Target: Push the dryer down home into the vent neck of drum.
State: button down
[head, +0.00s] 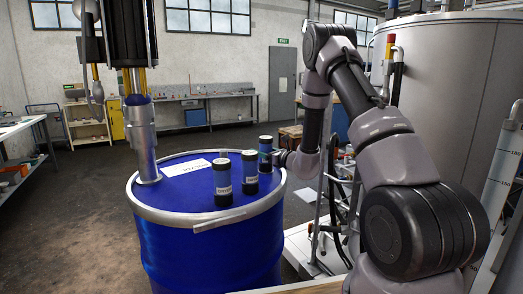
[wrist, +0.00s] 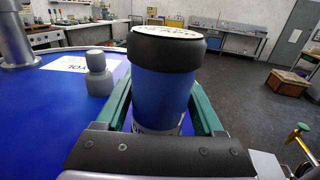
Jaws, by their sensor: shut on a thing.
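The dryer (wrist: 160,92) is an upright cylinder with a blue body, a black collar and a pale top. My gripper (wrist: 161,108) is shut on it, with one green finger on each side. In the head view, the dryer (head: 265,147) stands at the far right part of the top of the blue drum (head: 205,240), with my gripper (head: 277,157) reaching it from the right. The dryer's lower end is hidden behind my gripper in the wrist view. The vent neck is not visible under it, so I cannot tell how deep the dryer sits.
Two dark labelled cylinders (head: 222,184) (head: 249,173) stand on the drum lid close to the dryer. A metal pump tube (head: 144,140) rises at the lid's left. A grey stepped fitting (wrist: 97,75) stands beside the dryer, near a white label (wrist: 68,63).

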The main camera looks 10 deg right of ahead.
jog(key=shift+f, duration=0.15)
grip_release()
